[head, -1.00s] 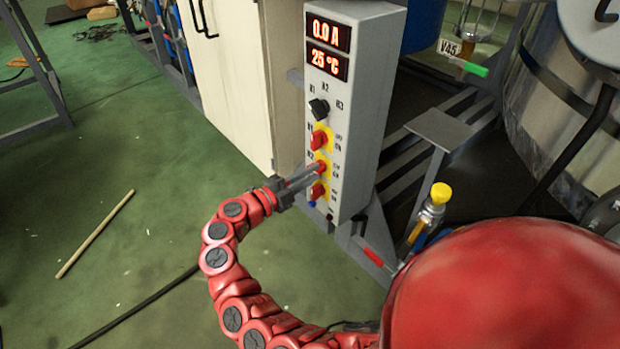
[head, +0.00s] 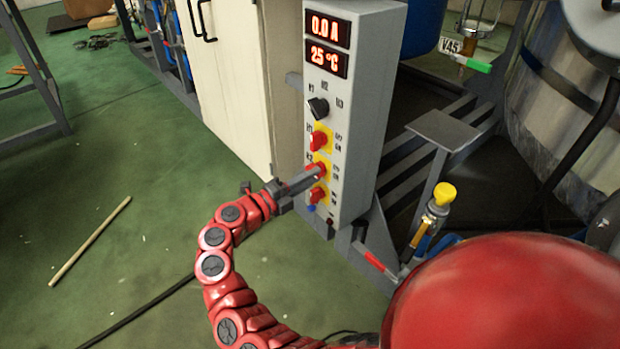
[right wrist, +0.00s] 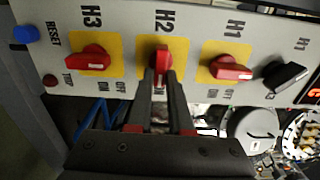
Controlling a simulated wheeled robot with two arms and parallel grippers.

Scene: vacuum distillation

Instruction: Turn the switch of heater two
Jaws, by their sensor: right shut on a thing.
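The heater control box (head: 357,128) stands upright in the head view, with red knobs on yellow plates down its front. The heater two switch (head: 319,171) is the middle red knob, labelled H2 in the right wrist view (right wrist: 163,57). My right gripper (head: 315,175) has its fingers shut on this knob, one on each side, and partly hides it. In the right wrist view the H2 knob points along the fingers, while the H1 knob (right wrist: 229,69) and H3 knob (right wrist: 90,60) lie crosswise. My left gripper is not in view.
A black selector knob (head: 317,108) sits above the red ones, and displays (head: 327,46) read 0.0 A and 25 °C. A cream cabinet (head: 230,85) stands left of the box. A yellow-capped valve (head: 443,194) is to the right. The green floor is mostly clear.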

